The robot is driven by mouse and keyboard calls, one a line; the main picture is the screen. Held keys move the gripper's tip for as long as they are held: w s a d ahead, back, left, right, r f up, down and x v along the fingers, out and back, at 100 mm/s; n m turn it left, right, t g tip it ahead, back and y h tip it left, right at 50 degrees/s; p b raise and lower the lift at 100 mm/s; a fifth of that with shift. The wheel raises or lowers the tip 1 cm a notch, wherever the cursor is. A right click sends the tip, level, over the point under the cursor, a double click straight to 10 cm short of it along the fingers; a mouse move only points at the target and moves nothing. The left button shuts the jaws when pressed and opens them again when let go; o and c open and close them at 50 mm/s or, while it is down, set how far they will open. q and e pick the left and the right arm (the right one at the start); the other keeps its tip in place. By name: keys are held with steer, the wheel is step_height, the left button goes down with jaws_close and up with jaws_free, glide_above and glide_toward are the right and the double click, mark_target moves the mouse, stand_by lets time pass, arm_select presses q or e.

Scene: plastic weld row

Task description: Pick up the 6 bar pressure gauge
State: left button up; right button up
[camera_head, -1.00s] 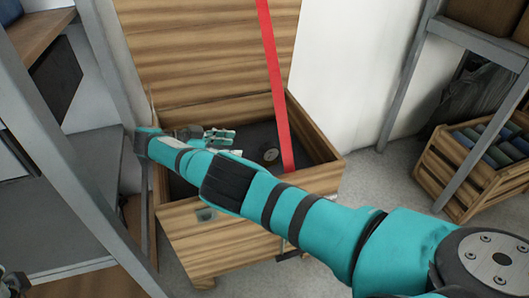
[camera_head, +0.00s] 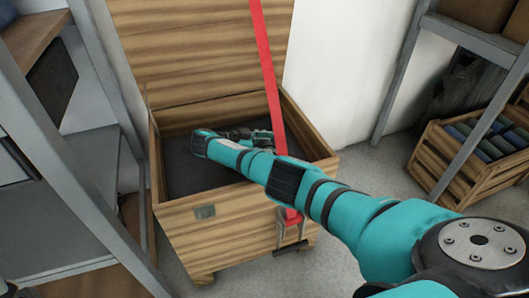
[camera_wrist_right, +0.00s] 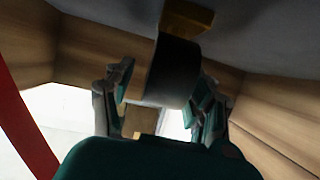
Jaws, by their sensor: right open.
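The pressure gauge shows in the right wrist view as a dark round body (camera_wrist_right: 168,70) with a brass fitting at its top; its dial and marking cannot be read. My right gripper (camera_wrist_right: 162,88) is open, with one finger on each side of the gauge; I cannot tell whether they touch it. In the head view my right gripper (camera_head: 250,136) is inside the open wooden chest (camera_head: 235,228), and the gauge is hidden behind it and the arm. My left gripper is not in view.
A red strap (camera_head: 268,75) runs from the raised lid down over the chest's front right, close to my right arm. A metal shelf (camera_head: 60,215) stands at the left. A wooden crate (camera_head: 465,180) with rolled items stands under a rack at the right.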

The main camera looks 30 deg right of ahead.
steer(key=shift+x, duration=1.1)
jaws_close()
